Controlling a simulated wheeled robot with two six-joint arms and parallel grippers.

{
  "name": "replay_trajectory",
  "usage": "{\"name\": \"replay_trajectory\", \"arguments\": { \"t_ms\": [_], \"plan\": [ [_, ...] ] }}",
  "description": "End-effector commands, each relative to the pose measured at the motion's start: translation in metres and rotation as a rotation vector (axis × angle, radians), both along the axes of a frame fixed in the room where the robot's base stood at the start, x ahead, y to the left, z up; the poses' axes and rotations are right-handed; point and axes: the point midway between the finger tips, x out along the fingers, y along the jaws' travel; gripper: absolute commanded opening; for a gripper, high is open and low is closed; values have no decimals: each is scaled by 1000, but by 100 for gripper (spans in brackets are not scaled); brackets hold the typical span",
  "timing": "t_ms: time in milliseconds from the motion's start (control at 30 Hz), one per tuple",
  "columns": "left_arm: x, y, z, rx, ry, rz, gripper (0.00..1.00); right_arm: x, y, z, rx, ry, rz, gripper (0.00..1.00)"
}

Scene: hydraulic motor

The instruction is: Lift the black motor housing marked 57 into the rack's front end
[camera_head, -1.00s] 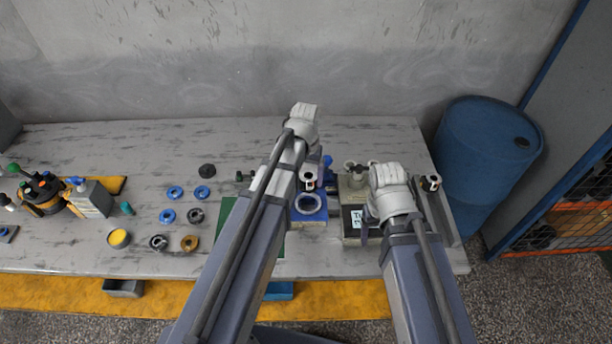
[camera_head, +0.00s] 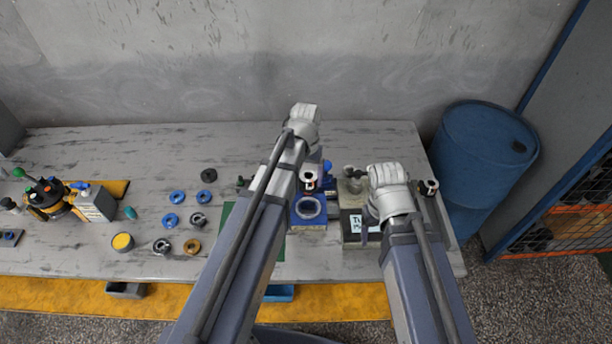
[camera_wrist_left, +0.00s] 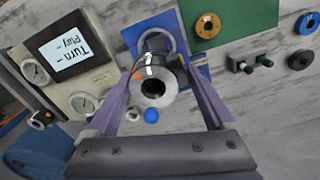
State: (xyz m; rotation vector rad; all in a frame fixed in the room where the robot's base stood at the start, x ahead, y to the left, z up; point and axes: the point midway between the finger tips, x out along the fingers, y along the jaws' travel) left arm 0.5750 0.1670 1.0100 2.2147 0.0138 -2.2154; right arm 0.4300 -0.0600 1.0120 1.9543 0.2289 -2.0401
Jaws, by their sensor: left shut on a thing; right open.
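My left gripper (camera_wrist_left: 156,70) is shut on a short cylinder with a pale end ring, a dark bore and an orange mark, which I take as the motor housing (camera_wrist_left: 154,88). No number 57 is readable on it. In the head view the housing (camera_head: 309,177) shows beside my left arm, which hides much of the gripper.
A pale box with gauges and a sign (camera_wrist_left: 75,50) stands beside the blue block. A green mat (camera_head: 275,245) lies partly under my left arm. Several rings (camera_head: 178,197) lie left on the bench. A blue barrel (camera_head: 482,150) stands at the right.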

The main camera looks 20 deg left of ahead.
Motion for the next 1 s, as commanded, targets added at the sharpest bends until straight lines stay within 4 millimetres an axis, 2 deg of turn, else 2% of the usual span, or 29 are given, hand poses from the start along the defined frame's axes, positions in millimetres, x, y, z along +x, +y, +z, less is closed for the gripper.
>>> {"name": "replay_trajectory", "arguments": {
  "t_ms": [500, 1000],
  "plan": [
    [0, 0, 20, 0, 0, 0, 0, 0, 0, 20, 0, 0, 0, 72],
    [0, 0, 19, 0, 0, 0, 0, 0, 0, 19, 0, 0, 0, 72]
  ]
}}
